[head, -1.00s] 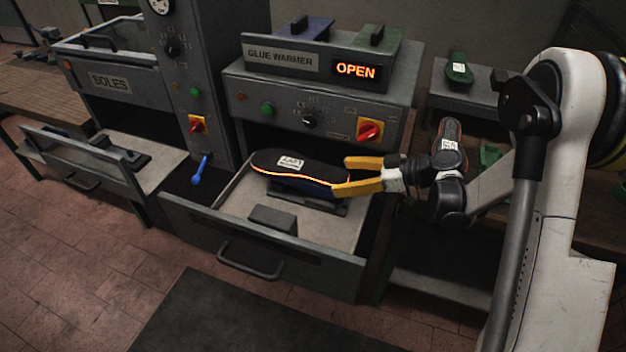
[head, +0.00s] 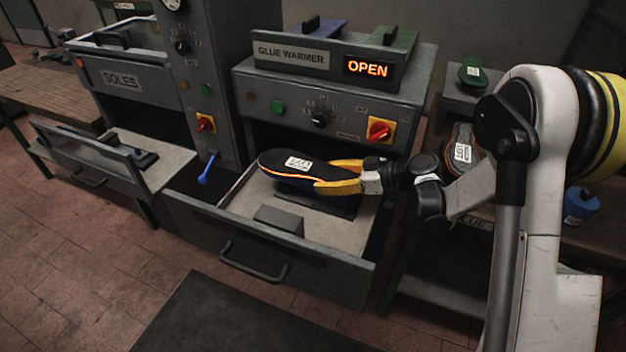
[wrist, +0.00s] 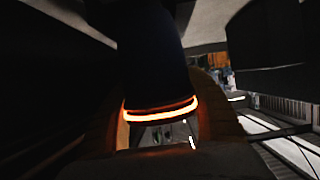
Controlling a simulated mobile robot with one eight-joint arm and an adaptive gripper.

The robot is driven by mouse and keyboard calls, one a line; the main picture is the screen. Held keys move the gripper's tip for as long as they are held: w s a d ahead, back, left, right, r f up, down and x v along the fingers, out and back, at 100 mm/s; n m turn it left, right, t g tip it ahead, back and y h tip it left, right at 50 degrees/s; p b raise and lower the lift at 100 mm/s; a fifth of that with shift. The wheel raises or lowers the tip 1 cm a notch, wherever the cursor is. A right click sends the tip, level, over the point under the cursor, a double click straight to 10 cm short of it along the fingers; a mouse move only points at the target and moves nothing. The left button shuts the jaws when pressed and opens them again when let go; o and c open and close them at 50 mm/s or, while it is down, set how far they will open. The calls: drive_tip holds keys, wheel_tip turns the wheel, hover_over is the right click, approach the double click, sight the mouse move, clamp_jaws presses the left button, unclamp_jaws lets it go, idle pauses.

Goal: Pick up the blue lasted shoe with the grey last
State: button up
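A shoe (head: 280,163) lies sole up over the open glue warmer drawer (head: 262,247). Its black sole carries a white label and a glowing orange edge, with a little blue below it. No grey last can be made out. My gripper (head: 325,176) has its yellow fingers on either side of the heel end, from the right. In the wrist view the dark upper (wrist: 150,55) and glowing rim lie between the two fingers (wrist: 160,105). The fingers are very close to the shoe's sides; whether they press on it is unclear.
A dark block (head: 279,220) stands in the drawer in front of the shoe. The glue warmer (head: 330,100) rises behind, its sign reading OPEN. A blue lever (head: 208,170) is at left. Another sole-up shoe (head: 463,150) stands at right, beyond my arm.

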drive_tip(key=c, duration=0.6)
drive_tip(key=shift+r, duration=0.1)
drive_tip(key=shift+c, duration=0.4)
